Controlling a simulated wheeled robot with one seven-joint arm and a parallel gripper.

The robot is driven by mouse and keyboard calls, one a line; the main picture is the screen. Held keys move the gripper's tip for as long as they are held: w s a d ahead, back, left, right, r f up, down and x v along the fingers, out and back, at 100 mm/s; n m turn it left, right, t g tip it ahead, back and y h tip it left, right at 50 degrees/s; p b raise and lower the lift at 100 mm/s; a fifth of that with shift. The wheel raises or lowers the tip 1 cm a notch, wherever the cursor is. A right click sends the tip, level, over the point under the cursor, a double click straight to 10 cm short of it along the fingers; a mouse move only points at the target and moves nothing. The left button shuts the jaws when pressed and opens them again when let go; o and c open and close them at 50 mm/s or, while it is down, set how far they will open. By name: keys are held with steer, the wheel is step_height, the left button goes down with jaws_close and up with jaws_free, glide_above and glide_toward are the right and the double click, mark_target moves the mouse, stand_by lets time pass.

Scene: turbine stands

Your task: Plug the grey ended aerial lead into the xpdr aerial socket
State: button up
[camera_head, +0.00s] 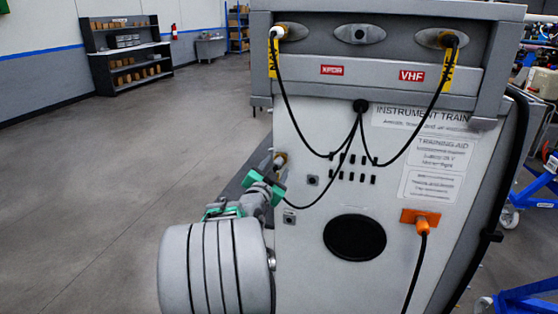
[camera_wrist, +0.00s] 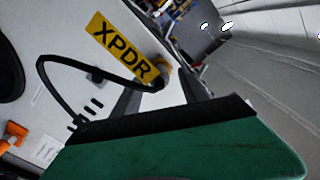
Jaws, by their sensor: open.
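A red XPDR label (camera_head: 332,70) is on the front strip. The middle oval plate (camera_head: 360,34) has no lead in it. One green finger fills the lower wrist view.
A black-ended lead (camera_head: 449,41) is at the right oval plate above the red VHF label (camera_head: 411,76). A brass-and-grey fitting (camera_head: 280,158) is close above my gripper. An orange plug (camera_head: 421,219) is low on the panel. Open floor (camera_head: 130,180) lies left.

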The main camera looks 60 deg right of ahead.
steer(key=shift+w+d+f, duration=0.1)
steer(key=shift+w+d, duration=0.1)
steer(key=shift+d, duration=0.8)
steer(key=shift+f+b, duration=0.15)
steer(key=shift+b, duration=1.05)
jaws_close()
stand_by(0.7)
